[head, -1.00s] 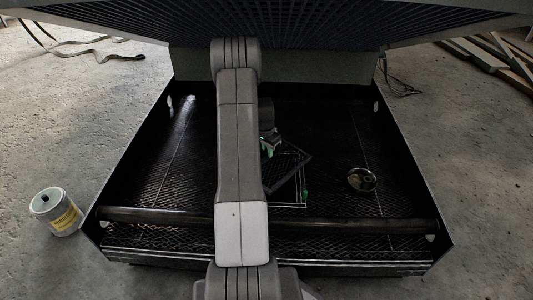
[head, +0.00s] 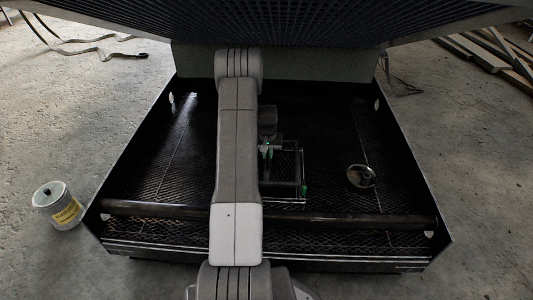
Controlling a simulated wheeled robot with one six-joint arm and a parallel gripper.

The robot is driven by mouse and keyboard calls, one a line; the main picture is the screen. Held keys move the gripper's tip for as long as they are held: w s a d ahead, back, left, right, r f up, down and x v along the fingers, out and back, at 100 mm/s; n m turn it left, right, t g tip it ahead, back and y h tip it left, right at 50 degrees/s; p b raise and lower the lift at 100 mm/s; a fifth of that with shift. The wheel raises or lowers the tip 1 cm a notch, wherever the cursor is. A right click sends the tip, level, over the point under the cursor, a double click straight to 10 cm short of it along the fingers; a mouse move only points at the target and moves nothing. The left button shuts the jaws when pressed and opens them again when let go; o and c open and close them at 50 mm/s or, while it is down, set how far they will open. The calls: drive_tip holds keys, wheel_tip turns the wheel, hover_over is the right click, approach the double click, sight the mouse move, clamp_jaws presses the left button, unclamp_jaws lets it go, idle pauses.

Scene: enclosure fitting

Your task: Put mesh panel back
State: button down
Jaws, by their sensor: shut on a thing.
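The mesh panel (head: 287,168) is a small dark framed grid near the middle of the black enclosure, right of my arm. My gripper (head: 266,151) is shut on its upper left part, with green on the fingertips. The panel appears over or at a pale-edged square frame (head: 304,172) in the mesh floor, its edges nearly in line with it. A small green mark (head: 304,189) shows at the frame's right edge. My arm hides the panel's left side. I cannot tell whether the panel touches the frame.
The black enclosure (head: 140,185) has raised side walls and a round bar (head: 340,222) across its front. A round metal dish (head: 361,176) sits on the mesh floor to the right. A white bucket (head: 59,205) stands outside at left. A dark grid canopy (head: 300,22) overhangs the back.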

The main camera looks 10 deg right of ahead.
drive_tip(key=shift+f+b, duration=1.4)
drive_tip(key=shift+f, duration=1.75)
drive_tip(key=shift+f+b, duration=0.4)
drive_tip(key=shift+f, duration=0.15)
drive_tip(key=c, duration=1.4)
unclamp_jaws()
drive_tip(key=shift+o, duration=0.2)
drive_tip(key=shift+s+f, duration=0.1)
